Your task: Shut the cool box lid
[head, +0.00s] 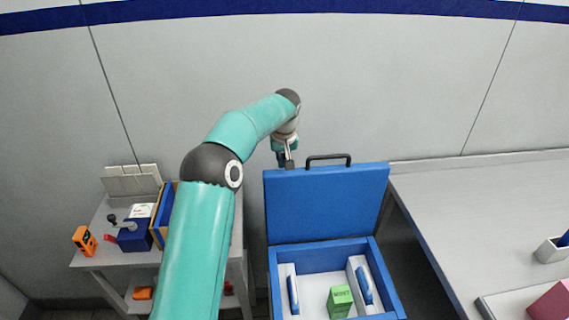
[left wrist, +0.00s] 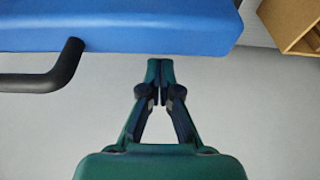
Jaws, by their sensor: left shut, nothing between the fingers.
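The blue cool box (head: 272,259) stands open in the head view, with its lid (head: 325,205) raised upright at the back. A black handle (head: 328,158) sits on the lid's top edge. My left gripper (head: 288,163) is at the lid's upper left edge, left of the handle. In the left wrist view my left gripper (left wrist: 160,68) is shut with nothing between its fingers. Its tips are close to the blue lid edge (left wrist: 130,38); I cannot tell if they touch. The handle shows there too (left wrist: 50,75). My right gripper is not in view.
Inside the box are a green carton (head: 340,301) and white panels with blue handles. A grey bench (head: 470,210) stands to the right. A small table (head: 110,258) with several items is at left. The wall (head: 400,90) is behind the lid.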

